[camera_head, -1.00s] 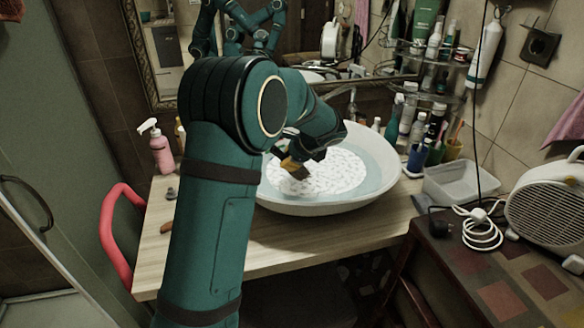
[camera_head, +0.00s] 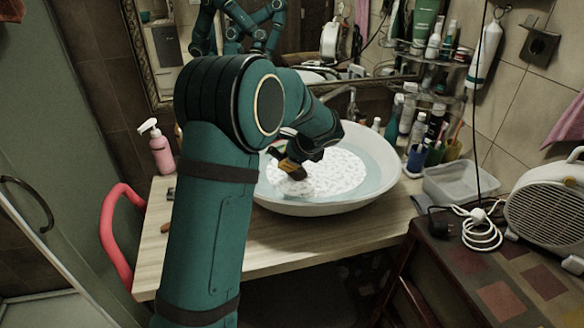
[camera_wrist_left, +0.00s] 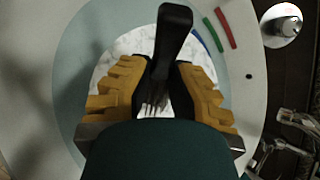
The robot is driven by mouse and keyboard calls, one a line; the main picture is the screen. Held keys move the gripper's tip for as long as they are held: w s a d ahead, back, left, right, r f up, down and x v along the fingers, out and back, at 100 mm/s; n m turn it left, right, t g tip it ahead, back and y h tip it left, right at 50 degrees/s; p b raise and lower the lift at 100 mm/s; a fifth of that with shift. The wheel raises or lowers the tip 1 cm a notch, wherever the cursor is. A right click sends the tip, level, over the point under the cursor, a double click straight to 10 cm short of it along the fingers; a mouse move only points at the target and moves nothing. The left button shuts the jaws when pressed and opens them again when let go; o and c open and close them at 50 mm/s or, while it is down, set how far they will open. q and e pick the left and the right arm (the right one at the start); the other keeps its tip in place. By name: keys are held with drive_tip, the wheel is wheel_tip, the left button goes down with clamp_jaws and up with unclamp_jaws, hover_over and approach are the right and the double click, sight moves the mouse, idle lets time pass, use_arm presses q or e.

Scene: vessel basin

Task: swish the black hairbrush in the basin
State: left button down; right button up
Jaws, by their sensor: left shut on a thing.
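The black hairbrush (camera_wrist_left: 172,35) is between the yellow fingers of my left gripper (camera_wrist_left: 160,88) in the left wrist view. Its dark handle points up in that view, and thin bristles show between the fingers. In the head view my left gripper (camera_head: 291,167) is shut on it, inside the white basin (camera_head: 325,209) near its left side. The brush is small and partly hidden there. The basin holds water over a white patterned bottom. I cannot tell how deep the brush is. My right gripper does not show.
The basin stands on a wooden counter (camera_head: 225,250). Bottles and cups (camera_head: 420,155) crowd its right, beside a clear plastic box (camera_head: 460,182). A pink spray bottle (camera_head: 161,150) stands at left. A white heater (camera_head: 550,215) and cable are at far right.

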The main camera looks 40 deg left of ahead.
use_arm(q)
drive_tip(key=shift+w+d, duration=0.25)
drive_tip(key=shift+w, duration=0.05)
drive_tip(key=shift+s+a, duration=0.1)
drive_tip(key=shift+s+a, duration=0.35)
drive_tip(key=shift+s, duration=0.05)
drive_tip(key=shift+w+d, duration=0.1)
drive_tip(key=shift+d, duration=0.05)
idle(0.4)
drive_tip(key=shift+w+d+p, duration=0.3)
drive_tip(key=shift+w+p, duration=0.05)
drive_tip(key=shift+w, duration=0.05)
drive_tip(key=shift+s+a, duration=0.15)
drive_tip(key=shift+s, duration=0.05)
drive_tip(key=shift+s+a, duration=0.3)
drive_tip(key=shift+w+d, duration=0.1)
idle(0.4)
drive_tip(key=shift+w+d, duration=0.35)
